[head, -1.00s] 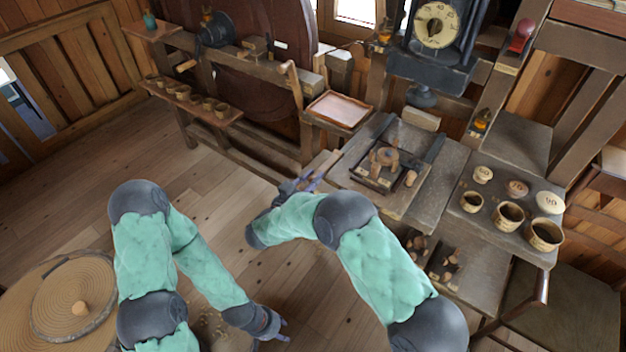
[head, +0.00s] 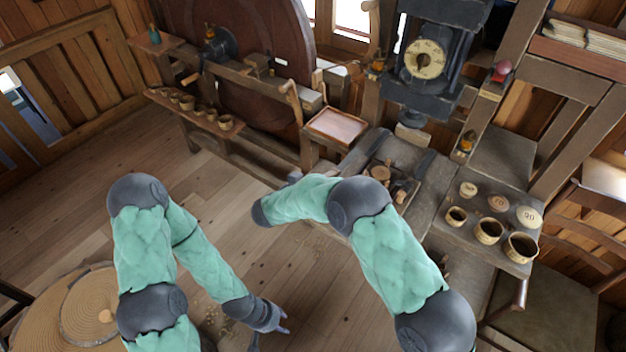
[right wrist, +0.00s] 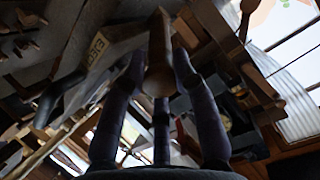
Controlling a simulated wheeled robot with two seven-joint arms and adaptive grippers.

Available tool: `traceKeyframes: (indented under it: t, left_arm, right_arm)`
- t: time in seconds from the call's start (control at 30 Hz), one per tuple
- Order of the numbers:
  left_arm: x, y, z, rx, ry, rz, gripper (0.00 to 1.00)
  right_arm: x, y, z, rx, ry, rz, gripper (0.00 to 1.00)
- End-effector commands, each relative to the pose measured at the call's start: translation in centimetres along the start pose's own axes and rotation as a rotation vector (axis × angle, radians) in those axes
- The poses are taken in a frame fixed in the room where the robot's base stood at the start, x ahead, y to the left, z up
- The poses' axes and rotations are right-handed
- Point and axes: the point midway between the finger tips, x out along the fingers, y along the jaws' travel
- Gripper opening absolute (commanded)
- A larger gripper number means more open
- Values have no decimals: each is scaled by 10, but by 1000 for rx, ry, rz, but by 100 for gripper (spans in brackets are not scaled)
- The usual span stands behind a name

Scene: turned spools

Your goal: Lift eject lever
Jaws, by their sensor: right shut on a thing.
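In the right wrist view the eject lever (right wrist: 159,78) is a wooden handle with a rounded end. A pale plate with dark lettering (right wrist: 97,48), apparently reading EJECT, is just left of the lever. In the head view my right arm hides the lever and nearly all of the right gripper. My left gripper (head: 271,333) hangs low over the floor, away from the bench, with its fingers apart and nothing between them.
The press with a round dial (head: 425,59) stands over the bench. A shallow tray (head: 337,126) is left of the press. A round wooden piece (head: 92,308) is at lower left.

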Motion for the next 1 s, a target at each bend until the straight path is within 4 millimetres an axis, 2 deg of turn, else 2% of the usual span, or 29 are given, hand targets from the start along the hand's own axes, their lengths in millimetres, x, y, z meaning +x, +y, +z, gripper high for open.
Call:
traceKeyframes:
  t: [0.03, 0.3, 1.0]
  left_arm:
    - [-12, 4, 0, 0, 0, 0, 40]
    - [-32, 11, 1, 0, 0, 0, 40]
    - [-40, 14, 2, 0, -1, 0, 40]
  right_arm:
    - [-2, -4, -12, 5, -19, 6, 0]
    - [2, -6, -23, 3, -68, 20, 0]
    - [4, -11, -34, 9, -59, 15, 0]
